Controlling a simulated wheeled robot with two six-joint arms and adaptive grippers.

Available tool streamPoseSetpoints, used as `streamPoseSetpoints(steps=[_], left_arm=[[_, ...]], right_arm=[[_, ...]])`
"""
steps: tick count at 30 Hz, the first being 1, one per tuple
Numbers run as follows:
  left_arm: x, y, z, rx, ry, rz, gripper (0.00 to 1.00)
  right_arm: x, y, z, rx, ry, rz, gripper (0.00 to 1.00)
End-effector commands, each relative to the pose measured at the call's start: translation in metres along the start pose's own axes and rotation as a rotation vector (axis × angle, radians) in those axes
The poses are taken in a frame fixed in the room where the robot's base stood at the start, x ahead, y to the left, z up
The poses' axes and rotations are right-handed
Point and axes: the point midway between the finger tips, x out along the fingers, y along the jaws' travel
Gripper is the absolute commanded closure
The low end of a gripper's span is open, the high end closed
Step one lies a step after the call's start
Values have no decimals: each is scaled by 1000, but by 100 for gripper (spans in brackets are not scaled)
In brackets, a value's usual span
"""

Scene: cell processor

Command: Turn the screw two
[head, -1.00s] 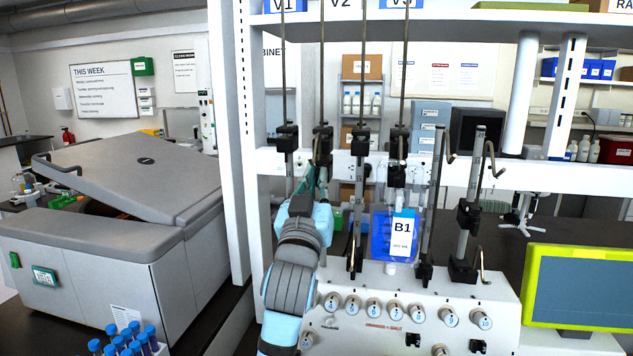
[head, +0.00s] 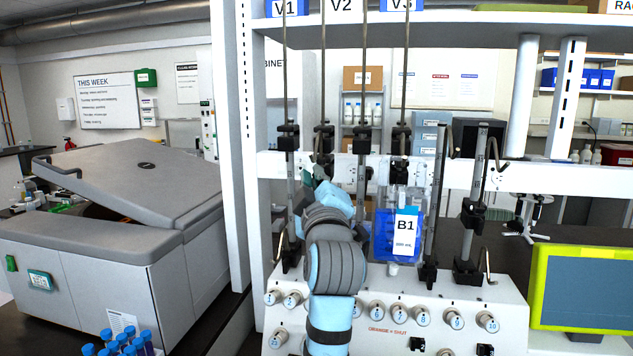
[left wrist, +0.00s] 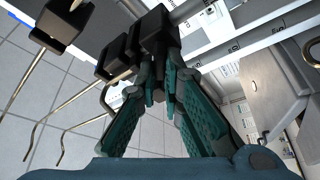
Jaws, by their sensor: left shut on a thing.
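My left gripper (head: 318,178) is at the second pole from the left, just below its black clamp (head: 323,140). In the left wrist view, its two teal fingers (left wrist: 160,92) close on a small dark part below a row of black clamp blocks (left wrist: 155,28). This part looks like the clamp's screw, but the fingers cover most of it, and I cannot read a number on it. My right gripper is in neither view.
A blue bag labelled B1 (head: 384,238) hangs close to the right of my left wrist. A panel (head: 400,338) with numbered knobs stands below. A grey centrifuge (head: 95,265) with a raised lid is at left, and a green-framed screen (head: 540,290) at right.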

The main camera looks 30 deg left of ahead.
Motion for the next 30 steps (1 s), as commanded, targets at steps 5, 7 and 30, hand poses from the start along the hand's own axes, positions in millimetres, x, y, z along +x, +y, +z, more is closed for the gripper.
streamPoseSetpoints(steps=[5, 7, 30], left_arm=[[0, 1, -1, -78, 0, -30, 100], [0, 0, -1, -98, 1, -39, 100], [0, 0, 0, -134, 0, -55, 72]], right_arm=[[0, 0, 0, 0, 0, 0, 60], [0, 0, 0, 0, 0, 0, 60], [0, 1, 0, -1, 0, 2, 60]])
